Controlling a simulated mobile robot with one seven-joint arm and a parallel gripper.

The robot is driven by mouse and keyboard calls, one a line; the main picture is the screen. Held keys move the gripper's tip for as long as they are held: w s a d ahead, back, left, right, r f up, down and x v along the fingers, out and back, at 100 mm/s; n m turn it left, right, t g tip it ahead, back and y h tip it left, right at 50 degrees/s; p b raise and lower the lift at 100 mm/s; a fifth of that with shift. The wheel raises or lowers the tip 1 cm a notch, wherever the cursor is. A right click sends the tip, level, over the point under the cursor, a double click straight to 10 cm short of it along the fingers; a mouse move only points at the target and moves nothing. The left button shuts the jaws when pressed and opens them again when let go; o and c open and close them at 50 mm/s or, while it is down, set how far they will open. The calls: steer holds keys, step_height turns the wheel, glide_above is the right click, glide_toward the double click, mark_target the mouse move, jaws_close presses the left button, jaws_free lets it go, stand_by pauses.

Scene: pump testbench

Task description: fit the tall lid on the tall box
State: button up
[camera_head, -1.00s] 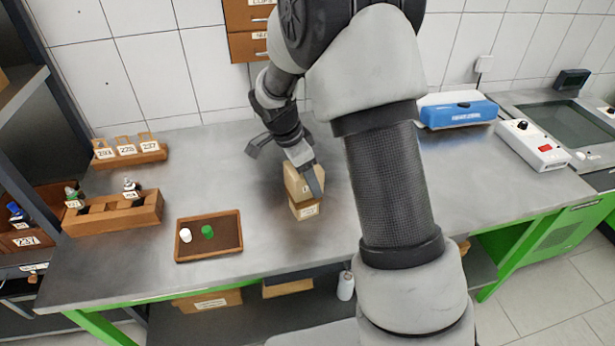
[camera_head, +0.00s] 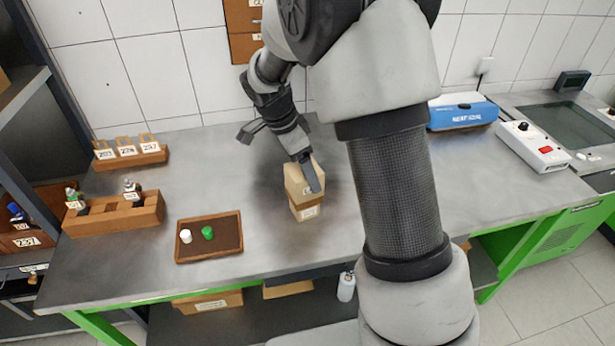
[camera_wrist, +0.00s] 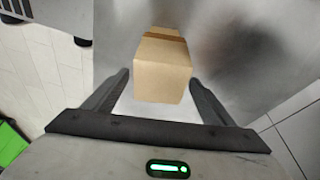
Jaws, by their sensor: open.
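The tall box (camera_head: 308,212) is a tan carton standing on the metal bench near its middle. The tall lid (camera_head: 296,189), also tan cardboard, sits on top of it, and a seam shows between the two. How far the lid is down over the box I cannot tell. My gripper (camera_head: 306,172) is open at the lid, partly covering it in the head view. In the wrist view my gripper (camera_wrist: 159,75) has one finger on each side of the lid (camera_wrist: 162,75), with visible gaps. The box beyond shows only as a darker brown strip (camera_wrist: 165,32).
A brown tray (camera_head: 208,254) with a white and a green cap lies left of the box. Wooden holders (camera_head: 115,214) stand farther left. A blue-and-white case (camera_head: 462,112) is at the back right. Bare bench surrounds the box.

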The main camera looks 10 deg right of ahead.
steer(key=v, duration=0.7)
steer(key=shift+r, duration=0.25)
steer(key=s+d+r+n+t+y, duration=0.1)
steer(key=s+r+n, duration=0.2)
steer(key=s+n, duration=0.2)
steer(key=s+d+r+n+t+y, duration=0.1)
steer(key=s+r+n, duration=0.3)
steer(key=s, duration=0.7)
steer(key=s+d+r+n+t+y, duration=0.1)
steer(key=s+r+n+t, duration=0.1)
steer(key=s+r+n, duration=0.2)
steer(key=s+n, duration=0.2)
steer(key=s, duration=0.2)
steer(key=shift+s+t, duration=0.15)
steer(key=shift+t, duration=0.25)
steer(key=shift+d, duration=0.1)
